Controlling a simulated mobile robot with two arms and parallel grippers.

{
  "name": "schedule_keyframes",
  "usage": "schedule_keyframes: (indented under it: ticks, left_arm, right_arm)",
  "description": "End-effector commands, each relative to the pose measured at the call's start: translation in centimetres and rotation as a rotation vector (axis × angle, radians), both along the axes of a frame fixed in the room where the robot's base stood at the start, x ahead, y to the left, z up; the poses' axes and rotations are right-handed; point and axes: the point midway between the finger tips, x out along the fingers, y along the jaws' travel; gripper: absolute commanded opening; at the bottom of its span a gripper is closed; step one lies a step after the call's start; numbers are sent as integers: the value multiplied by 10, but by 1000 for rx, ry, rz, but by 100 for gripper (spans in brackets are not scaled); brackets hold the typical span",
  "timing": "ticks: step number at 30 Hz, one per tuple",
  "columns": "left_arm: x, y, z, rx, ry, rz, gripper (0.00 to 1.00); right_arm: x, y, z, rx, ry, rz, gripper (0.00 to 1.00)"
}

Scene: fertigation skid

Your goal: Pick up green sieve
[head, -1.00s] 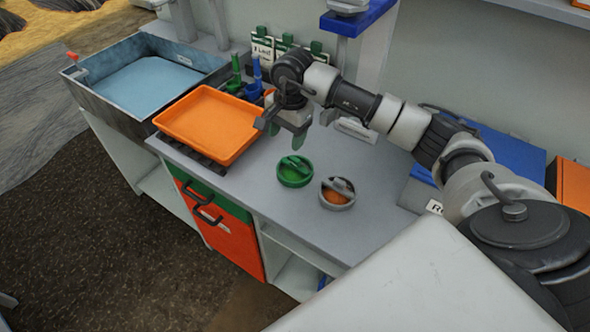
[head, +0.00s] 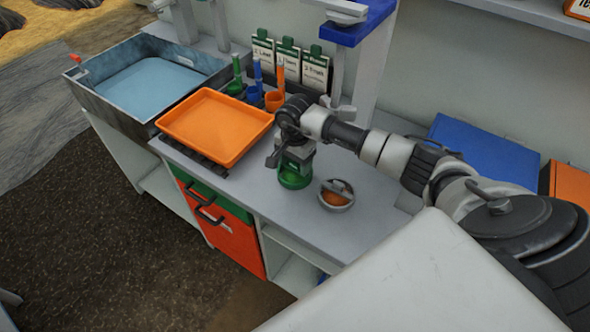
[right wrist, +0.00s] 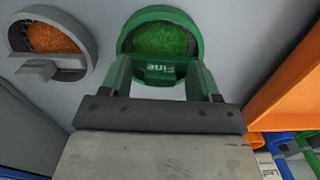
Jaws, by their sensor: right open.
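The green sieve (head: 294,180) sits on the grey counter, partly hidden behind my right gripper in the head view. In the right wrist view the green sieve (right wrist: 160,40) is a round green ring with green mesh and a label reading "Fine" on its handle. My right gripper (head: 294,160) is open, pointing down over the sieve. In the right wrist view its two green fingers (right wrist: 161,75) stand either side of the sieve's handle. Whether they touch it cannot be told. My left gripper is not in view.
A grey sieve with orange mesh (head: 336,195) stands close beside the green one. An orange tray (head: 215,127) lies to the left, with green, blue and orange scoops behind it. A sink basin (head: 150,80) is at the far left. The counter's front strip is clear.

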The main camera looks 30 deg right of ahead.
Motion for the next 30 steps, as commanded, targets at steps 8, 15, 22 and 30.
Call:
schedule_keyframes:
  ticks: [8, 15, 22, 30]
  left_arm:
    - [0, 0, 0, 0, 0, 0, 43]
    - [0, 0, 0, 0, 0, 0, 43]
    - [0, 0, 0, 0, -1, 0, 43]
    - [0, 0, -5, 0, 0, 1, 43]
  right_arm:
    - [0, 0, -1, 0, -1, 0, 51]
    - [0, 0, 0, 0, -1, 0, 14]
    - [0, 0, 0, 0, -1, 0, 8]
    - [1, -1, 14, -1, -4, 1, 8]
